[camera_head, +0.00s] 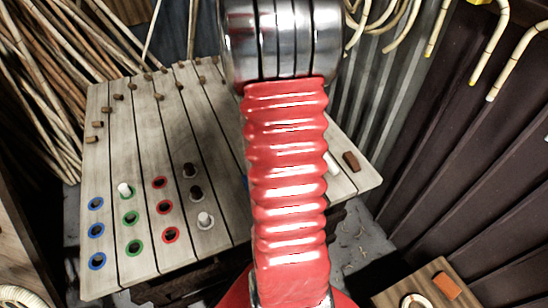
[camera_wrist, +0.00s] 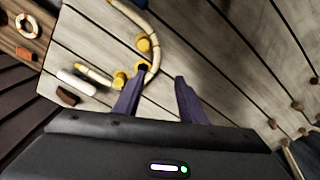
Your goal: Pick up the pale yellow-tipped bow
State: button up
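A pale, curved rattan bow (camera_wrist: 156,54) lies on the slatted wooden board (camera_wrist: 215,45) in the wrist view, bent around several yellow pegs (camera_wrist: 145,44). A pale length with a yellow end (camera_wrist: 92,73) lies to the left; whether it is the same bow I cannot tell, as my left finger covers part of the area. My gripper (camera_wrist: 161,74) is open, with its two dark purple fingers apart. The bow's curve shows in the gap, close to the left fingertip; contact is unclear. In the head view my red arm hides the gripper and the bow.
A white cylinder (camera_wrist: 76,82) and a brown block (camera_wrist: 68,96) sit at the board's edge. Blue-ringed, green-ringed and red-ringed holes (camera_head: 170,235) and pegs occupy the board's left half. Bent rattan pieces (camera_head: 490,45) hang on the right wall. Straight canes (camera_head: 35,75) lean at the left.

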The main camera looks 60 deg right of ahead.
jog(key=d+f, duration=0.1)
jog(key=s+d+f+m, duration=0.1)
jog(key=d, duration=0.1)
jog(key=shift+s, duration=0.1)
jog(key=shift+f, duration=0.1)
jog(key=shift+f, duration=4.25)
jog(key=shift+w+f, duration=0.2)
jog(key=shift+f, duration=2.35)
jog(key=shift+a, duration=0.1)
jog(key=shift+c, duration=0.4)
grip_shut()
